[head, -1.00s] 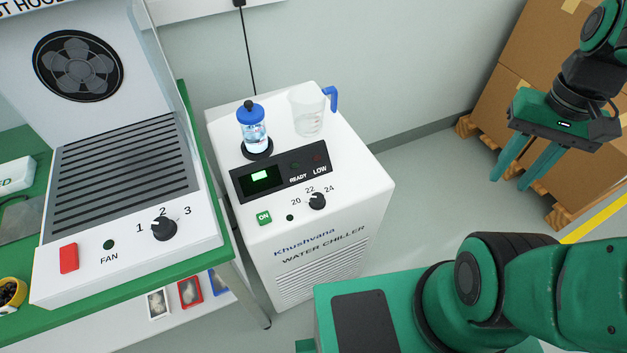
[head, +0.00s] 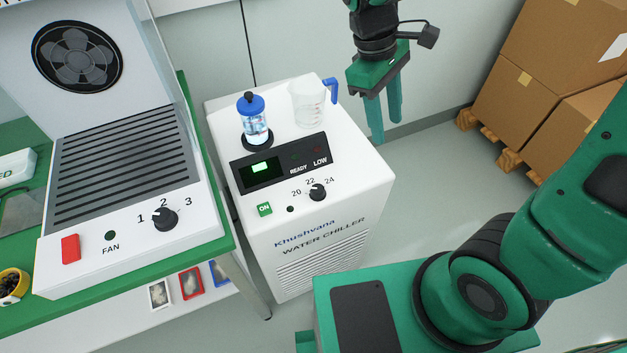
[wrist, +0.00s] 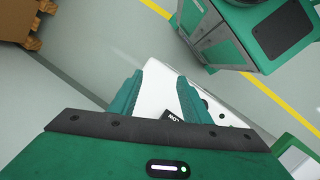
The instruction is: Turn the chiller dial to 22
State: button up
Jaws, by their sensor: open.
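The white water chiller (head: 330,235) stands on the floor in the middle of the head view. Its black dial (head: 317,192) is on the sloped front panel, under the printed marks 20, 22 and 24. The pointer is too small to read with certainty. My gripper (head: 386,128) is open and empty, pointing down above and to the right of the dial, near the chiller's back right side and apart from it. In the wrist view, part of the white chiller (wrist: 155,95) shows between and beyond the fingers (wrist: 160,80); the dial cannot be made out there.
A blue-capped bottle (head: 254,122) and a jug with a blue handle (head: 308,103) stand on the chiller. A lit display (head: 264,167) and green ON button (head: 264,209) are near the dial. The fan hood (head: 120,235) is left; cardboard boxes (head: 560,60) are right.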

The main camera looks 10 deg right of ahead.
jog(key=a+f+n, duration=0.3)
jog(key=a+n, duration=0.1)
jog(key=a, duration=0.6)
jog(key=n+h, duration=0.2)
jog(key=n, duration=0.2)
send_near(317, 188)
jog(key=shift+t, duration=0.4)
jog(key=x, duration=0.8)
jog(key=shift+s, duration=0.35)
jog(key=c, duration=1)
